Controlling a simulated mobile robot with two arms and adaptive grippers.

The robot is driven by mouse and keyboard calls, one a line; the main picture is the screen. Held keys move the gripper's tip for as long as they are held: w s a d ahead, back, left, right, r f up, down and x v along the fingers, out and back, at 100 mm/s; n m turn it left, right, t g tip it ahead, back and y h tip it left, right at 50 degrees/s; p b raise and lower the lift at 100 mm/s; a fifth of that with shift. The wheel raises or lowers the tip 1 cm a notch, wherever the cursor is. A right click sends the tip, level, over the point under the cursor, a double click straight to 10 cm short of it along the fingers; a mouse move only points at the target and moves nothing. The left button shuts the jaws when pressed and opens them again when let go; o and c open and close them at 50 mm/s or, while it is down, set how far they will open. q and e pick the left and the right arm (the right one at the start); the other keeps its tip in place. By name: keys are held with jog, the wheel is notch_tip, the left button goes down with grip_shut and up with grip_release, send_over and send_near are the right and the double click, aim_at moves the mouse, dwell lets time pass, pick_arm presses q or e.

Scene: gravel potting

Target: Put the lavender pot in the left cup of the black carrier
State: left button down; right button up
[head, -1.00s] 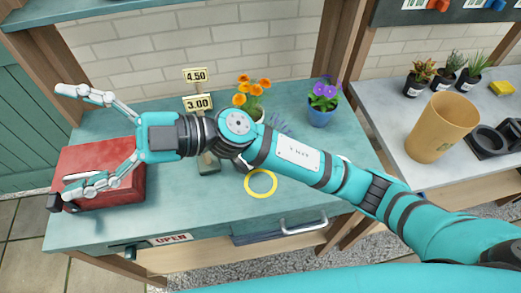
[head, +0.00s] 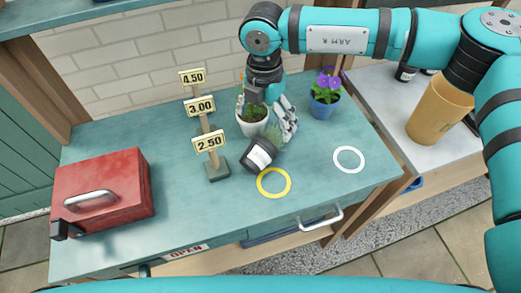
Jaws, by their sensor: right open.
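A dark pot with a white label (head: 260,154) lies tipped on the teal table, with green foliage toward the back right. It looks like the lavender pot, but its plant is partly hidden by my gripper. My right gripper (head: 272,117) points down just behind it, over the foliage. It is open; one pale finger shows on the right, and the other is mostly hidden. I cannot tell if it touches the plant. The black carrier is not visible; my right arm covers much of the right bench. My left gripper is not in view.
A white pot (head: 252,128) and a blue pot with purple flowers (head: 325,108) stand close by. A price sign stand (head: 216,168) is to the left. Yellow (head: 274,183) and white (head: 349,159) rings lie in front. A red toolbox (head: 105,190) sits left; a tan pot (head: 440,110) stands right.

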aim_at(263, 142)
notch_tip(263, 142, down, 7)
jog(key=shift+s+p, duration=0.1)
jog(key=shift+p, duration=0.8)
jog(key=shift+s+a+f+p, duration=0.1)
jog(key=shift+a+f+p, duration=0.05)
jog(key=shift+f+p, duration=0.3)
jog(key=f, duration=0.1)
jog(key=f+p, duration=0.1)
jog(key=f, duration=0.1)
jog(key=shift+s+a+f, duration=0.1)
jog(key=shift+a+f, duration=0.15)
jog(key=shift+f, duration=0.15)
jog(key=shift+f+p, duration=0.3)
jog(key=shift+f, duration=0.1)
jog(key=c, duration=1.6)
jog(key=shift+r, duration=0.15)
